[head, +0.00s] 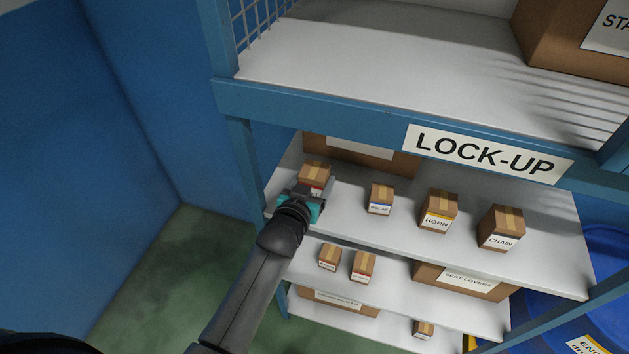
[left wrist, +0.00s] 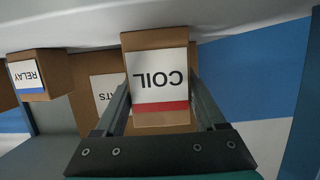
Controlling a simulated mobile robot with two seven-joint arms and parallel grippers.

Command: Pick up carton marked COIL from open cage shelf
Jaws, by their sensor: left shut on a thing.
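The carton marked COIL (head: 315,172) is a small brown box with a white label and a red stripe. It is at the left end of the shelf (head: 350,205) under the LOCK-UP sign. In the left wrist view the COIL carton (left wrist: 160,60) shows upside down between the two fingers. My left gripper (head: 303,194) is shut on this carton, and its fingers (left wrist: 160,110) lie along both sides. In the head view the gripper hides the carton's lower front. I cannot tell whether the carton still rests on the shelf. My right gripper is not in view.
The RELAY carton (head: 380,198) stands just right of the COIL carton, then HORN (head: 438,211) and CHAIN (head: 500,228). A larger box (head: 385,157) is behind. The blue shelf beam with the LOCK-UP sign (head: 488,152) runs above. More cartons stand on lower shelves.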

